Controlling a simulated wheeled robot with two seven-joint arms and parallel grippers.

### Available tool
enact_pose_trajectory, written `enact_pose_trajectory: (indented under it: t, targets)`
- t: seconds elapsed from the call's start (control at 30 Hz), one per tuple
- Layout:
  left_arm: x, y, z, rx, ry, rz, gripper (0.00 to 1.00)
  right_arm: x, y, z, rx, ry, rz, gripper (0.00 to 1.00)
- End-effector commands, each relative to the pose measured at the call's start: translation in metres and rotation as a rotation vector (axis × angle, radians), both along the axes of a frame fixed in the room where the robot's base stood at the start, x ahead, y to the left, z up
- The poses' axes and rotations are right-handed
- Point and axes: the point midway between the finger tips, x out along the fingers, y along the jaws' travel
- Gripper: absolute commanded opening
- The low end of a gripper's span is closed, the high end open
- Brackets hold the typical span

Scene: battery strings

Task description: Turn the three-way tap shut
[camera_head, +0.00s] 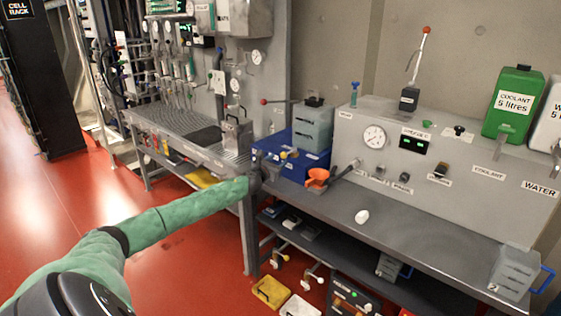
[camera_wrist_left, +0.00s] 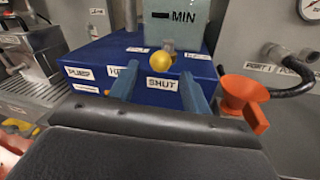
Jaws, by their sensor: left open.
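The three-way tap shows as a yellow round knob (camera_wrist_left: 160,61) with a small grey piece behind it, at the front top of a blue box (camera_wrist_left: 105,55). The box front carries a SHUT label below the knob and other labels to the left. In the head view the yellow knob (camera_head: 294,154) shows small at the blue box (camera_head: 268,147). My left gripper (camera_wrist_left: 160,76) is open, its two blue fingers pointing at the box with the knob between them in the picture. I cannot tell if they touch it. The gripper (camera_head: 268,167) is small in the head view. My right gripper is not seen.
A grey container marked MIN (camera_wrist_left: 195,20) stands on the blue box. The grey bench (camera_head: 400,232) holds a white rounded object (camera_head: 361,216) and is mostly clear in front.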

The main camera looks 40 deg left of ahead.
Motion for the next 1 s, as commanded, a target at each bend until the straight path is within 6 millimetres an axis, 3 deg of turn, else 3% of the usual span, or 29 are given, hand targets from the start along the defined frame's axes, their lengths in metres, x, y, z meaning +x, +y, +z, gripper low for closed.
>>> enact_pose_trajectory:
  t: [0.3, 1.0]
  targets:
    - [-0.020, -0.004, -0.001, 0.000, 0.000, 0.000, 0.48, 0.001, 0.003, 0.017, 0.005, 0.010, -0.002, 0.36]
    - [-0.021, -0.004, 0.000, -0.017, -0.003, 0.000, 0.48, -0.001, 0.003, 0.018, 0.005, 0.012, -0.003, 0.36]
